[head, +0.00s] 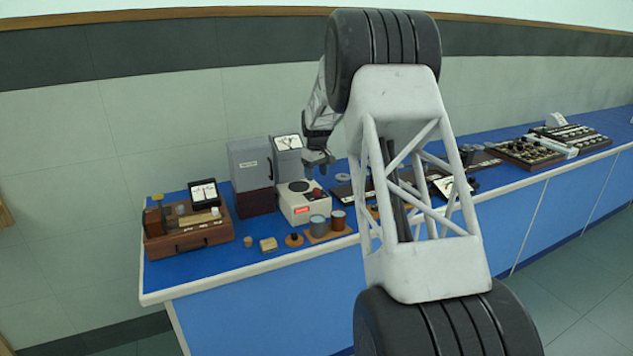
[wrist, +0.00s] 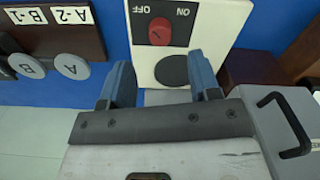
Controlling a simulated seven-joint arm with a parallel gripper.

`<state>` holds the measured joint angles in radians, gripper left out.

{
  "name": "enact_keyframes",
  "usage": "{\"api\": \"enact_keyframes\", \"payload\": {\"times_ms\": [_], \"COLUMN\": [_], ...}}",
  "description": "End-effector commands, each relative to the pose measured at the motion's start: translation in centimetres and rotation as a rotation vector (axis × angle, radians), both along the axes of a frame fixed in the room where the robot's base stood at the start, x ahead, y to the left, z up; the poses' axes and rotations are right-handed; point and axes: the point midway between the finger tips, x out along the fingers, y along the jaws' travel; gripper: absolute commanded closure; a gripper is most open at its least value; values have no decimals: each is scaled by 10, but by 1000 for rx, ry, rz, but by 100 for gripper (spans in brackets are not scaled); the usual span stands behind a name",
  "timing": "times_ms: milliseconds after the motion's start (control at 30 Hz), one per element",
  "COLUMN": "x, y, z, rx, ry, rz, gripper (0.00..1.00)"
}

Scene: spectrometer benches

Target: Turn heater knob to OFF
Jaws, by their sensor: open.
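The heater is a white box (head: 292,206) on the blue bench, with a lit red display on its front. Its red knob (head: 318,194) is on the right of its top, beside a round dark plate (head: 299,186). In the wrist view the red knob (wrist: 169,32) is near the top, with ON and OFF lettering beyond it, upside down. Which label the knob points to I cannot tell. My gripper (head: 318,162) hangs above the heater. In the wrist view its blue fingers (wrist: 160,80) are apart and empty, short of the knob.
A grey cabinet (head: 249,163) and a meter (head: 288,142) stand behind the heater. Metal and brown cylinders (head: 318,226) stand close in front. A wooden instrument box (head: 187,232) is at left. Discs marked A and B (wrist: 72,66) show in the wrist view.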

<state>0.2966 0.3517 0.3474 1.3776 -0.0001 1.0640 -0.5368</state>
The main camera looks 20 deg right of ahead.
Motion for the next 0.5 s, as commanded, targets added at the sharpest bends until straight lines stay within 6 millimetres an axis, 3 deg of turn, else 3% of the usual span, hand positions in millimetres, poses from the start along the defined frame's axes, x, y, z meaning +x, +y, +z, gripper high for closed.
{"api": "enact_keyframes", "payload": {"times_ms": [200,500], "x": [0,0], "y": [0,0], "z": [15,17], "rx": [1,0], "ry": [1,1], "rz": [0,0], "gripper": [43,43]}}
